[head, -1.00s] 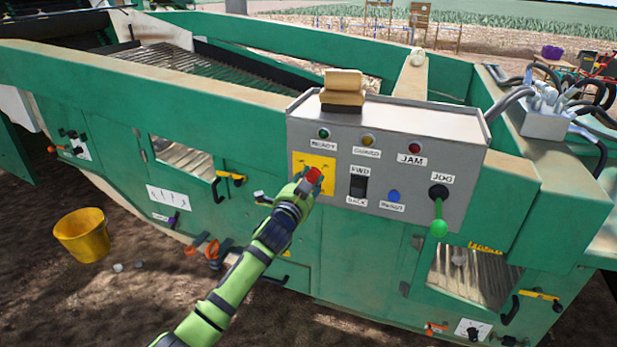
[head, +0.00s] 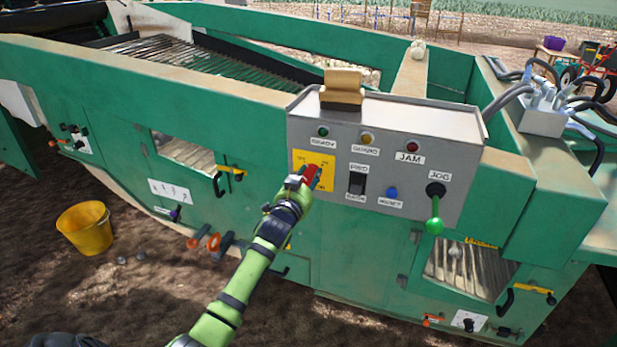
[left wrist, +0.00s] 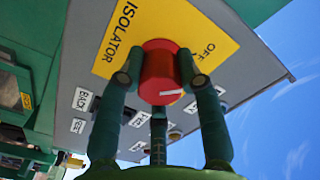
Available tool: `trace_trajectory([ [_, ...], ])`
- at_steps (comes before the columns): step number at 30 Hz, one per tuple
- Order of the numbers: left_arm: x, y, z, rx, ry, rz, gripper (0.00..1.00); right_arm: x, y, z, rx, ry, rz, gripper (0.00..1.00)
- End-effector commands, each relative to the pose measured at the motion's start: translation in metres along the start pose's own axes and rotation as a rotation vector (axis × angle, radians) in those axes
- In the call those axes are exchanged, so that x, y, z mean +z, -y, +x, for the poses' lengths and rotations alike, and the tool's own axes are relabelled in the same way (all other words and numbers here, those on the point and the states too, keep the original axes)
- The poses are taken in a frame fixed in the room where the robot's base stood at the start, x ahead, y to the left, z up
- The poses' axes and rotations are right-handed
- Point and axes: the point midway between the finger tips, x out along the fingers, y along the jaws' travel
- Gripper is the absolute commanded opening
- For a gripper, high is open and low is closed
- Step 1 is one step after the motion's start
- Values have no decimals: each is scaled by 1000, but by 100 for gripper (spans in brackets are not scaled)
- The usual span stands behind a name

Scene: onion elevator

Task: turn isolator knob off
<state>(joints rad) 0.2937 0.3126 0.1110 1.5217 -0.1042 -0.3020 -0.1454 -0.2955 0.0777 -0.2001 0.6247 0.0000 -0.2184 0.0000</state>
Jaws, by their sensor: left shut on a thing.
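The red isolator knob (head: 312,173) sits on a yellow plate (head: 327,160) at the left of the grey control panel. My left gripper (head: 304,178) is at the knob and covers part of it. In the left wrist view the fingers (left wrist: 161,82) are shut on the red knob (left wrist: 162,65), one on each side. A white mark shows on the knob's lower part. The yellow plate (left wrist: 130,40) reads ISOLATOR and OFF there. My right gripper is not in view.
The grey panel (head: 440,140) also carries lamps, a black rocker switch (head: 357,183), a blue button (head: 391,193) and a green-tipped jog lever (head: 434,225). A yellow bucket (head: 84,230) stands on the soil at the left.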

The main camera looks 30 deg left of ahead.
Motion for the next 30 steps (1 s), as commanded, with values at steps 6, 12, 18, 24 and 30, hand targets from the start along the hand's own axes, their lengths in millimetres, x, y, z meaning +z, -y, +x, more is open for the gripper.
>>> trace_trajectory([
  [6,-6,0,1,-1,-15,-6,3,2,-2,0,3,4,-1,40],
  [12,-6,0,1,-1,-14,-5,60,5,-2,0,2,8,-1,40],
  [18,-3,1,0,-1,-7,-3,60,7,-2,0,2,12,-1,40],
  [24,-2,0,-6,-1,-4,-1,60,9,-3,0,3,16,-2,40],
  [30,-2,0,-35,0,-5,-1,60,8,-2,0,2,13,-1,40],
])
